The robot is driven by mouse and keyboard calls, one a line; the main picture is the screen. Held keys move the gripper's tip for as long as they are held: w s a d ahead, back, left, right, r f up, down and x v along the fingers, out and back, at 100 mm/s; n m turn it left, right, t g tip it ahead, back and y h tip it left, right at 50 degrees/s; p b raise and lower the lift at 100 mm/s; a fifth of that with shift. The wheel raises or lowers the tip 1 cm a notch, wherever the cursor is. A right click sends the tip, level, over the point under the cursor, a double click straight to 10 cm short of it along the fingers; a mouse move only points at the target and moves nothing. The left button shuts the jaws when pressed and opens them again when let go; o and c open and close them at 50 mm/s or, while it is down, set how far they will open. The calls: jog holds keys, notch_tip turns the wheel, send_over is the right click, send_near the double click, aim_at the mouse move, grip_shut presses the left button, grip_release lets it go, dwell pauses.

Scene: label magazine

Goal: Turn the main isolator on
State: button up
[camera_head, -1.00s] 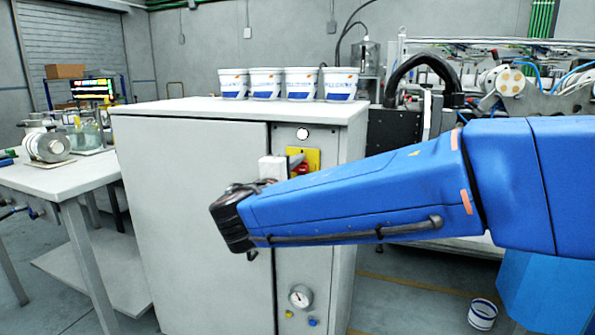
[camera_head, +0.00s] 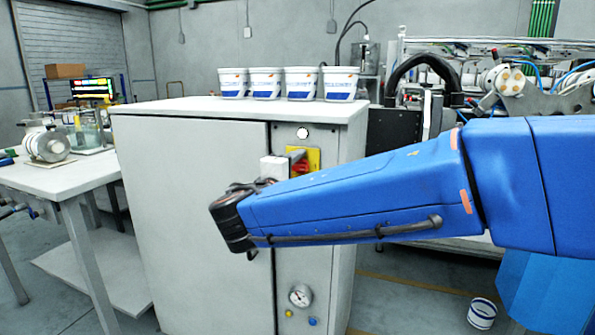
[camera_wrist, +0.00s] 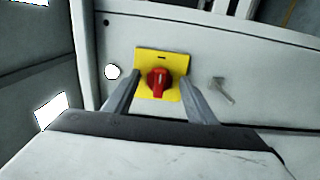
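The main isolator is a red rotary knob (camera_wrist: 157,82) on a yellow plate (camera_wrist: 174,57), on the front of a light grey cabinet. In the wrist view the knob's grip looks roughly upright in the picture. In the head view the yellow plate (camera_head: 314,156) shows above my forearm, with the red knob partly hidden by my gripper. My gripper (camera_wrist: 159,88) is open, its two grey fingers on either side of the knob in the wrist view. I cannot tell whether they touch it. In the head view my gripper (camera_head: 284,163) is at the plate.
A round white lamp (camera_head: 303,133) sits above the plate. A small grey handle (camera_wrist: 220,90) is on the panel beside it. A pressure gauge (camera_head: 300,295) is lower down. Several white buckets (camera_head: 299,83) stand on the cabinet top (camera_head: 190,106). A table (camera_head: 60,183) stands left.

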jog(key=shift+s, duration=0.1)
jog(key=v, duration=1.7)
jog(key=w+d+f+m+g+h, duration=0.15)
jog(key=d+f+g, duration=0.35)
jog(key=d, duration=0.7)
jog(key=d+f+m+g, duration=0.35)
jog(key=d+f, duration=0.25)
jog(key=d, duration=0.7)
jog(key=s+d+f+m+g+y, duration=0.3)
jog(key=s+d+f+m+y, duration=0.4)
jog(key=s+d+f, duration=0.3)
jog(key=s+f+m, duration=0.1)
jog(key=s+f, duration=0.2)
jog(key=s, duration=0.2)
jog(key=shift+s+d+f+m+g+y, duration=0.15)
jog(key=shift+s+f+m+g+y, duration=0.15)
jog(key=shift+s+m+g+y, duration=0.1)
